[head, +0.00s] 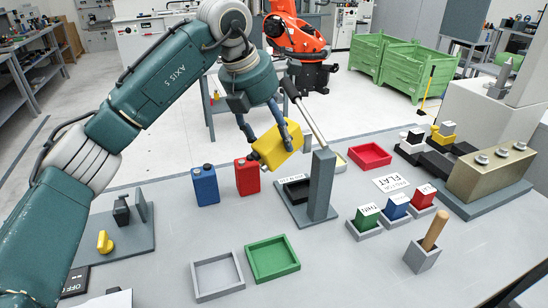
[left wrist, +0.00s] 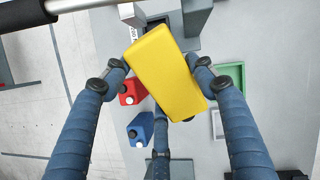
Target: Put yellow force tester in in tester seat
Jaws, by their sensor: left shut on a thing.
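The yellow force tester (head: 272,150) is a boxy yellow block, held tilted above the table. It also fills the middle of the left wrist view (left wrist: 165,68). My left gripper (head: 270,138) is shut on it, with its blue fingers on opposite sides. The block hangs in the air, left of and above a grey stand (head: 321,185) with an upright post and a lever. A black recessed seat (head: 294,192) with a white label lies at the stand's left, below the block; it looks empty. My right gripper is not in view.
A red canister (head: 247,178) and a blue canister (head: 206,186) stand just left of the stand. Green (head: 272,274) and grey (head: 218,292) trays lie in front. Small colored blocks in grey holders (head: 364,230) and a metal block (head: 491,172) are to the right.

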